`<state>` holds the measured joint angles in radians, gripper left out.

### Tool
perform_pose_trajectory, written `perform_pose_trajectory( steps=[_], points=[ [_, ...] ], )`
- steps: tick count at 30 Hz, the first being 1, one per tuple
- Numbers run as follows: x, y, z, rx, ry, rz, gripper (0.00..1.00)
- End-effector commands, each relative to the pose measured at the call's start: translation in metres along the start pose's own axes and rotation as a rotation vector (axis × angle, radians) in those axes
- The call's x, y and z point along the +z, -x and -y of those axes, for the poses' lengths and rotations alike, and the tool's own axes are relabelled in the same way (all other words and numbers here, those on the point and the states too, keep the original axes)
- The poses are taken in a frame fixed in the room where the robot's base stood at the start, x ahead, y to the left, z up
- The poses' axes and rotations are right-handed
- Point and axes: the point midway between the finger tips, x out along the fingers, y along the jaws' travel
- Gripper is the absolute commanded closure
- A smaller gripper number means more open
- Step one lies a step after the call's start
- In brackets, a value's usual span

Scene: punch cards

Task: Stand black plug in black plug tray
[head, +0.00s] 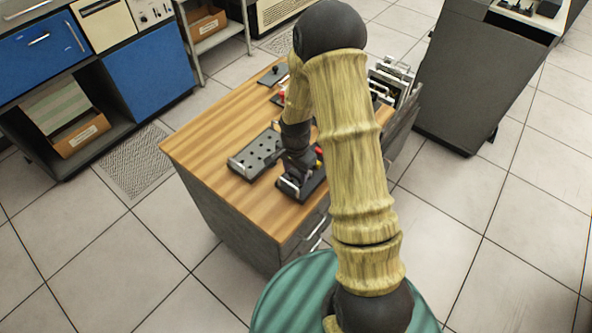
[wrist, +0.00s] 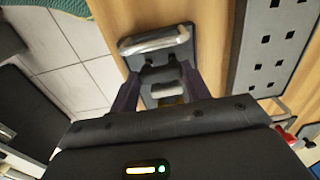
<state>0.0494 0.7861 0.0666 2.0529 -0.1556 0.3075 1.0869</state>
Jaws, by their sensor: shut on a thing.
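My gripper (head: 297,174) reaches down to the dark tray (head: 287,188) with a silver handle, near the front edge of the wooden desk top. I cannot tell whether the plug touches the tray.
A grey tray with several square holes (head: 254,155) lies to the left on the desk (head: 200,148). A black piece with a knob (head: 273,74) lies at the back. The desk's left side is clear.

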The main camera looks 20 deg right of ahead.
Motion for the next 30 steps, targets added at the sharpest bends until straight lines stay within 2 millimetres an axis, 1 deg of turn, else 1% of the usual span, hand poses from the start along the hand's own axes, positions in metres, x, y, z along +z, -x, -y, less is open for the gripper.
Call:
perform_pose_trajectory(
  steps=[8,30],
  points=[
    [-0.0002,-0.0004,-0.0001,0.0,-0.001,0.0,0.69],
    [-0.0002,-0.0094,0.0,0.0,-0.002,0.0,0.69]
  ],
)
